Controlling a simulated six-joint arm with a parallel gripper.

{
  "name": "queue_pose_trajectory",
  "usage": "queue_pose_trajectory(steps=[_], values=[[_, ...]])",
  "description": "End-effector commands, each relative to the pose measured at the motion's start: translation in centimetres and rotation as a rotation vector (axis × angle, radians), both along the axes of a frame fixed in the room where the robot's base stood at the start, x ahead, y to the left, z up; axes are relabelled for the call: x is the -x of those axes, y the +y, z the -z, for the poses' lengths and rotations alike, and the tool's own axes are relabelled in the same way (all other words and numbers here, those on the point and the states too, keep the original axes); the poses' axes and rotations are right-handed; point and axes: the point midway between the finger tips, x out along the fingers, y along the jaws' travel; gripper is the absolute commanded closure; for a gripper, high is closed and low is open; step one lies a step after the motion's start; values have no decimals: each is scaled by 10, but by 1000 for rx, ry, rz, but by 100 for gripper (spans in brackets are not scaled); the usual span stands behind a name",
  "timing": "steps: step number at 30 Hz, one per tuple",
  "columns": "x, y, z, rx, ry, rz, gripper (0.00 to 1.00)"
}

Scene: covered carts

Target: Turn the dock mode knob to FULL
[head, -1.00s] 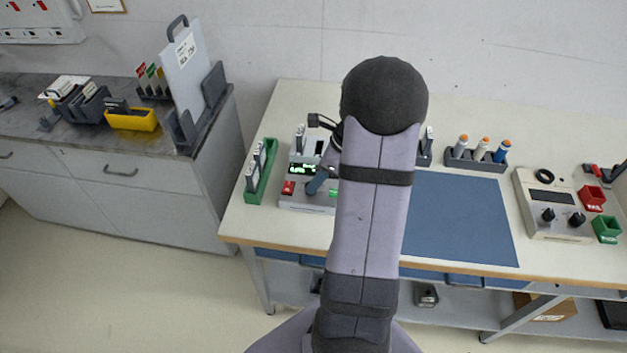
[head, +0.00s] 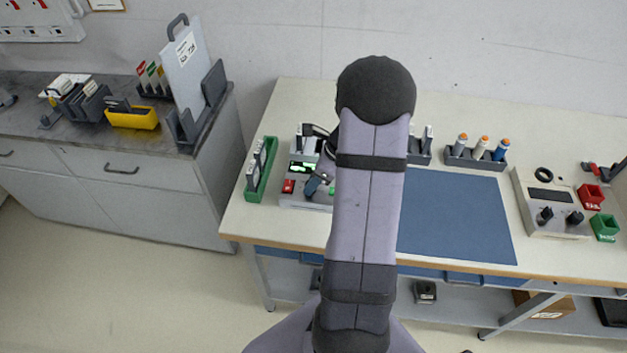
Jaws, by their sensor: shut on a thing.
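The knob's pointer and the mode markings cannot be read.
A green rack (head: 262,170) stands close left of the dock. A blue mat (head: 455,218) lies to the right. Beyond it stands a beige unit (head: 545,195) with two black knobs, beside red (head: 592,197) and green (head: 605,228) bins. My arm covers the bench middle.

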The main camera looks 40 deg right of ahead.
Motion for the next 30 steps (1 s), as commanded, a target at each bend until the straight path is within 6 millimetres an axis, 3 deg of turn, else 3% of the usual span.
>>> queue_pose_trajectory(steps=[13,30], values=[[-1,-1,-1,-2,-1,-147,96],[-5,-4,-1,-1,-1,-664,96]])
